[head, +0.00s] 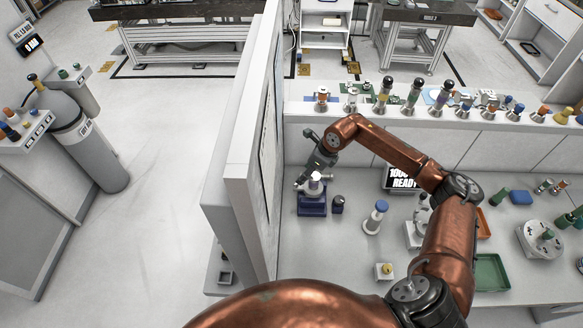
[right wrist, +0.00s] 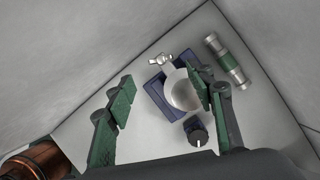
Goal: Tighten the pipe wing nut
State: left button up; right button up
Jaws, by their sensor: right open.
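In the right wrist view, the silver wing nut (right wrist: 162,60) sits at the upper left edge of a round pale pipe joint (right wrist: 182,92). The joint stands on a dark blue block (right wrist: 155,92), which shows in the head view as a blue stand (head: 312,207) in the corner by the partition. My right gripper (right wrist: 160,74) is open above the joint, with a green-padded finger on either side. Its right finger overlaps the joint's edge in the picture; contact cannot be told. My left gripper is not in view.
A dark knobbed piece (right wrist: 198,134) stands beside the block. The white partition (head: 240,160) closes the left side. A blue-capped white cylinder (head: 376,217) and a yellow-knobbed box (head: 384,271) stand to the right.

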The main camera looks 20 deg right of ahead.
jog(key=p+x, duration=0.1)
jog(key=x, duration=0.6)
jog(key=shift+w+a+f, duration=0.1)
jog(key=shift+w+f, duration=0.1)
jog(key=shift+f, duration=0.05)
jog(key=shift+c, duration=0.3)
jog(key=c, duration=1.1)
